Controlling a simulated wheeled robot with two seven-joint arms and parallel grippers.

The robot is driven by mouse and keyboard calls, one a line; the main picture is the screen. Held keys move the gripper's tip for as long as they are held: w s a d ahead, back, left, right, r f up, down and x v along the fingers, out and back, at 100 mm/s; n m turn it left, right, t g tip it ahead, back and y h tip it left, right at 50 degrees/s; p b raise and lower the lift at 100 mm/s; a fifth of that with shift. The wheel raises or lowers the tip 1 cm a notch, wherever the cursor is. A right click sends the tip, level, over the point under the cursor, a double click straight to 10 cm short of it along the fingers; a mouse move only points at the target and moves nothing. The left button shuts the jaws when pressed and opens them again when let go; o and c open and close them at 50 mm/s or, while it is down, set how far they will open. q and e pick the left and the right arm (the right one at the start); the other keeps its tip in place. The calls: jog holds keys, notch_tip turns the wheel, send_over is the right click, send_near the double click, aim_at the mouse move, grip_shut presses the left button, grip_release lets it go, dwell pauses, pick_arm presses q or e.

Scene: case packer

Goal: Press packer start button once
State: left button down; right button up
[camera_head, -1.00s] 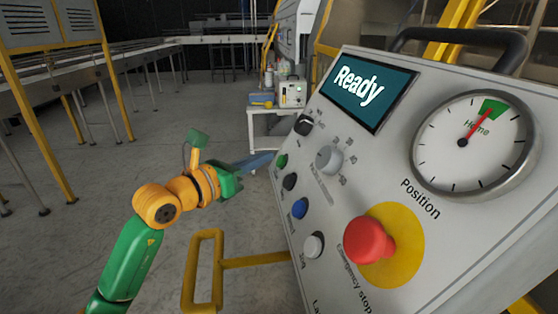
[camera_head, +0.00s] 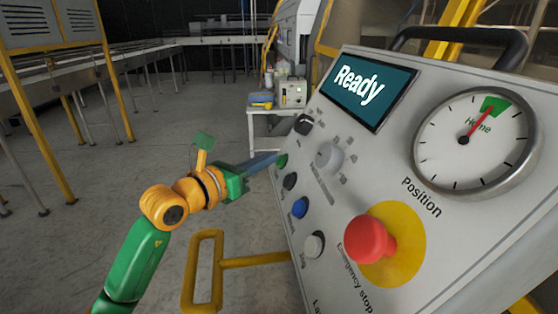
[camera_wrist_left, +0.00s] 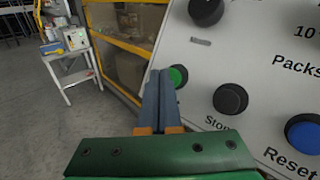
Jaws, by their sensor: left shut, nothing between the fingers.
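The control panel (camera_head: 345,215) stands at the right, its screen (camera_head: 368,88) reading "Ready". The green button (camera_head: 282,161) is near the panel's left edge; it also shows in the left wrist view (camera_wrist_left: 178,76). The black stop button (camera_head: 290,181) sits below it, then a blue reset button (camera_head: 300,208). My left gripper (camera_head: 274,158) is shut and empty. Its fingertips are right at the green button in the head view. In the wrist view the fingertips (camera_wrist_left: 159,75) overlap the button's left side; I cannot tell whether they touch it. My right gripper is not in view.
A red emergency stop (camera_head: 368,241) on a yellow disc and a position dial (camera_head: 474,140) reading "Home" are on the panel. A yellow rail (camera_head: 250,260) runs below my left arm. A small white table (camera_head: 268,112) stands behind.

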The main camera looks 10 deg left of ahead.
pick_arm(q)
jog(key=shift+d+f, duration=0.15)
jog(key=shift+d, duration=0.05)
dwell(0.3)
dwell(0.3)
jog(key=shift+s+a+r, duration=0.15)
jog(key=shift+a+r, duration=0.25)
jog(key=shift+a, duration=0.2)
jog(key=a+r, duration=0.1)
jog(key=s+a, duration=0.1)
jog(key=a+r, duration=0.1)
jog(key=a, duration=0.1)
jog(key=shift+s+r, duration=0.25)
jog(key=shift+r, duration=0.05)
dwell(0.5)
